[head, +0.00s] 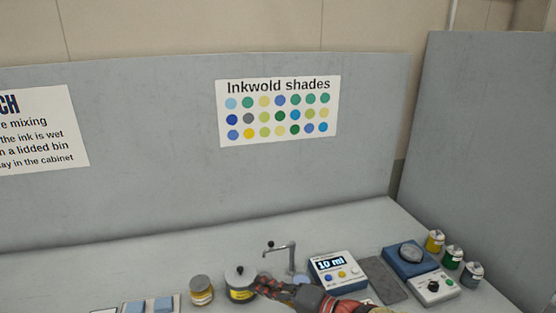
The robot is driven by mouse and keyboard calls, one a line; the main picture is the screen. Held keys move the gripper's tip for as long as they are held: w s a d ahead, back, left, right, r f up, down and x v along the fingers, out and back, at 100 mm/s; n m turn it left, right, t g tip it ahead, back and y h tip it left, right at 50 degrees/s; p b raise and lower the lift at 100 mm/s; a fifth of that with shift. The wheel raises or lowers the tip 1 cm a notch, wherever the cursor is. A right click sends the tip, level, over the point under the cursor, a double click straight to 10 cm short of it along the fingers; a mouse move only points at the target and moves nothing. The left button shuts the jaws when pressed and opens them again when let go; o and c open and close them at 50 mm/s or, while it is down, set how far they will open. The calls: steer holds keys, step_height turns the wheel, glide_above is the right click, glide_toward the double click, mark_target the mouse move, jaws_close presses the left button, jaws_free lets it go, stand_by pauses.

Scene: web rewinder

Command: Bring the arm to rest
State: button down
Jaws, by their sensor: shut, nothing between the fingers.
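My gripper (262,285) shows at the bottom of the head view, low over the bench, with my arm coming in from the bottom edge to its right. The fingers are shut and empty. The lower part of my arm is cut off by the frame edge.
A small yellow jar (201,293) stands left of the pot. Grey panels (150,160) close the back.

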steer(key=s+d+r+n+g+h+p, duration=0.1)
steer(key=s+d+r+n+g+h, duration=0.15)
steer(key=s, duration=0.45)
steer(key=s+d+r+n+g+h+p, duration=0.1)
steer(key=s+n+g, duration=0.15)
steer(key=s, duration=0.55)
steer(key=s+d+r+h, duration=0.1)
steer(key=s+d+h, duration=0.1)
steer(key=d, duration=0.4)
steer(key=s+d+r+t+h+p, duration=0.1)
steer(key=s+d+r+h, duration=0.1)
steer(key=d+h, duration=0.2)
steer(key=s+d+r+t+h, duration=0.1)
steer(key=s+d+h, duration=0.1)
steer(key=d, duration=0.7)
steer(key=shift+d+r+h+p, duration=0.3)
steer(key=shift+d+r+h, duration=0.1)
steer(key=shift+h, duration=0.35)
